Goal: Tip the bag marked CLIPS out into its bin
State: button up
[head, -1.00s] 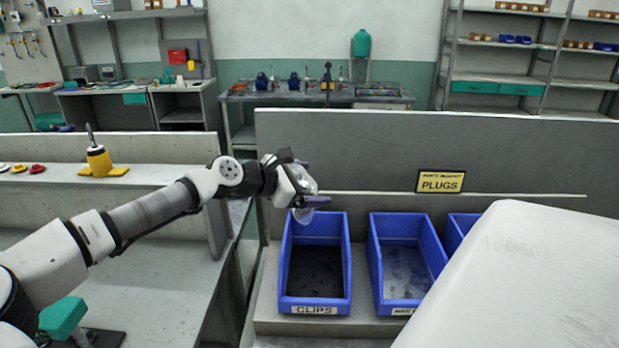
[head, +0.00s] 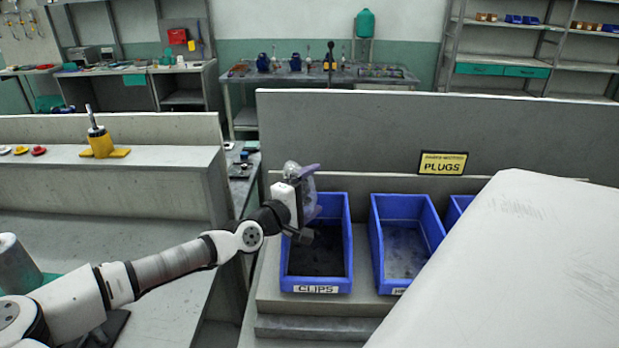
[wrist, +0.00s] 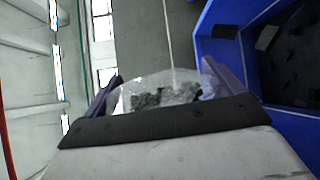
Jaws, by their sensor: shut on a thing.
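My gripper (head: 304,205) is shut on a clear bag (head: 297,171) beside the left rear of the CLIPS bin. In the wrist view the bag (wrist: 165,90) shows between the two fingers, with dark grey pieces inside it. I cannot read any mark on the bag. The blue bin labelled CLIPS (head: 344,265) stands just right of and below my gripper in the head view. It has dark contents at its bottom. Its blue wall also shows at the right of the wrist view (wrist: 216,48).
A second blue bin (head: 430,250) stands to the right, with a third partly hidden behind a large pale surface (head: 520,270). A grey panel with a PLUGS sign (head: 443,163) rises behind the bins. A yellow fixture (head: 102,146) stands on the left ledge.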

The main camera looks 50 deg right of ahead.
aim_at(311, 201)
jog(key=shift+s+f+m+b, duration=0.1)
jog(key=shift+m+b, duration=0.3)
jog(key=shift+b, duration=0.35)
jog(key=m+b, duration=0.1)
jog(key=b, duration=0.2)
jog(key=s+m+h+b, duration=0.1)
jog(key=m+b, duration=0.1)
jog(key=b, duration=0.1)
jog(key=s+a+r+m+h+b, duration=0.1)
jog(key=m+b, duration=0.1)
jog(key=b, duration=0.1)
jog(key=shift+s+g+b, duration=0.2)
jog(key=shift+g+b, duration=0.1)
jog(key=shift+g, duration=0.1)
jog(key=shift+s+r+m+h+b, duration=0.15)
jog(key=shift+m+h+b, duration=0.15)
jog(key=shift+m+b, duration=0.4)
jog(key=shift+a, duration=0.1)
jog(key=shift+s+r, duration=0.1)
jog(key=shift+r, duration=0.15)
